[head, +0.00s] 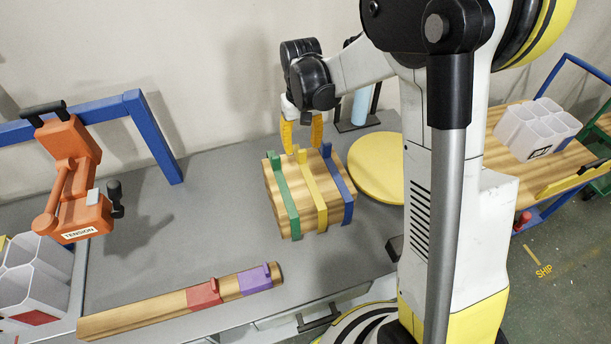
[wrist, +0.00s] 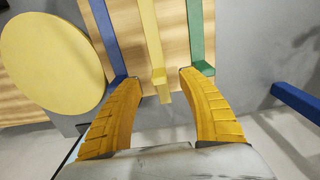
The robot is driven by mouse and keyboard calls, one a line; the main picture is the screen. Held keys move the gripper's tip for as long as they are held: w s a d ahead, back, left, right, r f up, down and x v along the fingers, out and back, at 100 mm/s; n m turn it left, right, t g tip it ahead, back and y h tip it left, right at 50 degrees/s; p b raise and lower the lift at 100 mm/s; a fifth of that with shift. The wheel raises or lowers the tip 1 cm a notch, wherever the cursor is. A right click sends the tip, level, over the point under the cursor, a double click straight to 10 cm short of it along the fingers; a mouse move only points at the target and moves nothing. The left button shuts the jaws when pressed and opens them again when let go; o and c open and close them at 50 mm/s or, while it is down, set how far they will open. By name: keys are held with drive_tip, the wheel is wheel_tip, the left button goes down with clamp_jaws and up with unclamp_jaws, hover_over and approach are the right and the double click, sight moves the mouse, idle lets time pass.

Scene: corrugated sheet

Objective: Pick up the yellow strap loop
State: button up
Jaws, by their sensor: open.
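The yellow strap (head: 313,185) wraps the middle of a corrugated bundle (head: 323,213) on the grey bench, between a green strap (head: 288,203) and a blue strap (head: 341,180). Its upright loop or tab stands at the bundle's back edge. My gripper (head: 301,146), with yellow fingers, is above that edge, open and empty. In the wrist view the yellow strap (wrist: 148,28) runs down between the fingertips (wrist: 155,76), with its tab apart from both. The fingertips appear close to the blue and green strap tabs; contact cannot be told.
A round yellow disc (head: 377,166) lies right of the bundle. A long strip with red (head: 204,294) and purple (head: 255,279) straps lies in front. An orange tension tool (head: 72,180) and blue frame (head: 152,138) stand left. Bare bench lies left of the bundle.

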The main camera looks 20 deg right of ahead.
sight(303, 164)
wheel_tip(303, 164, down, 5)
drive_tip(key=shift+d+f+b, duration=0.1)
drive_tip(key=shift+f+b, duration=0.05)
drive_tip(key=shift+b, duration=0.9)
clamp_jaws()
